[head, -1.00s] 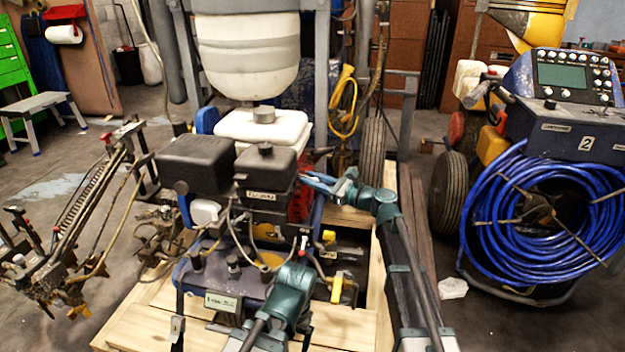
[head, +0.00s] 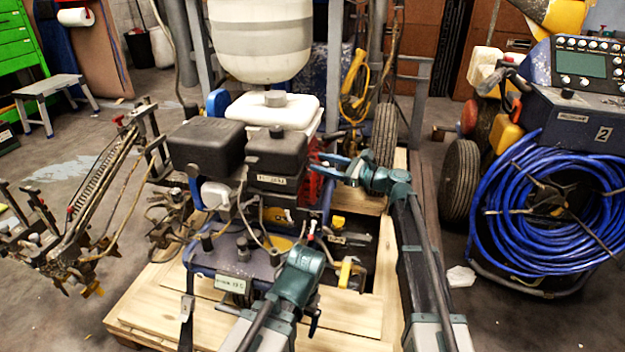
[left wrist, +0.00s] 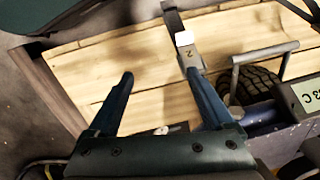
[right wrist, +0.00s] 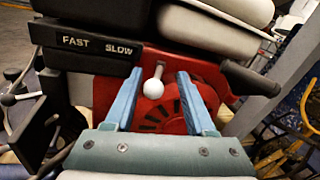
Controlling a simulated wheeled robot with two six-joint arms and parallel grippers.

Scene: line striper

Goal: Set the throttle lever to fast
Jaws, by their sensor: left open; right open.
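The throttle lever (right wrist: 154,84), a short stem with a round white knob, shows in the right wrist view in front of a red housing. Its black label plate (right wrist: 95,44) reads FAST on the left and SLOW on the right; the knob is below and right of the word SLOW. My right gripper (right wrist: 153,77) is open, with one blue finger on each side of the knob; contact cannot be told. My left gripper (left wrist: 158,78) is open and empty.
The machine stands on a wooden pallet (head: 350,320). A flat bar with a white tip (left wrist: 184,38) is close to the left gripper's right finger. A black handle (right wrist: 250,78) sticks out right of the right gripper. A blue hose reel (head: 550,210) stands at right.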

